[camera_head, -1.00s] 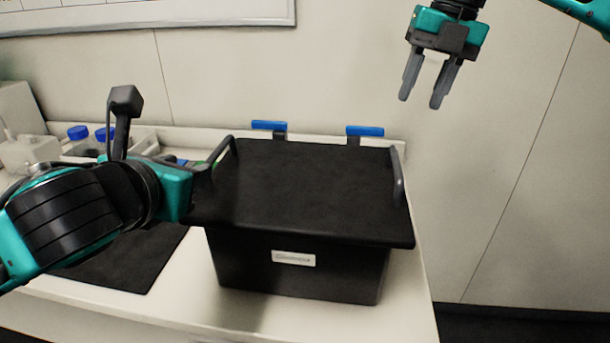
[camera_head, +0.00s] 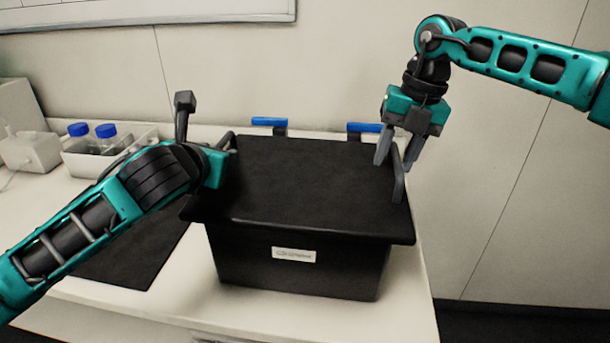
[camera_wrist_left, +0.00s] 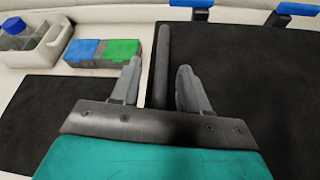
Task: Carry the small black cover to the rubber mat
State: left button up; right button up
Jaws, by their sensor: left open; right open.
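The black cover (camera_head: 300,185) lies flat on top of a black box (camera_head: 300,270) with a small white label. It has a grey bar handle at each side. In the left wrist view, the cover's left handle (camera_wrist_left: 162,50) runs between the fingers of my open left gripper (camera_wrist_left: 160,75). My right gripper (camera_head: 396,163) is open, fingers pointing down, close above the cover's right handle (camera_head: 399,184); whether it touches is unclear. The dark rubber mat (camera_head: 125,265) lies flat on the bench left of the box, partly hidden by my left arm. It also shows in the left wrist view (camera_wrist_left: 35,115).
Blue-topped hooks or clips (camera_head: 269,122) stand behind the box. A white caddy (camera_head: 85,160) with blue-capped bottles sits at the back left. Blue and green blocks (camera_wrist_left: 103,50) lie between caddy and cover. The wall is close behind the bench.

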pick_arm(q)
jog(key=shift+w, duration=0.2)
pick_arm(e)
jog(key=shift+f, duration=0.2)
pick_arm(q)
jog(key=shift+c, duration=0.3)
pick_arm(e)
jog(key=shift+c, duration=0.2)
pick_arm(q)
grip_shut()
pick_arm(e)
grip_shut()
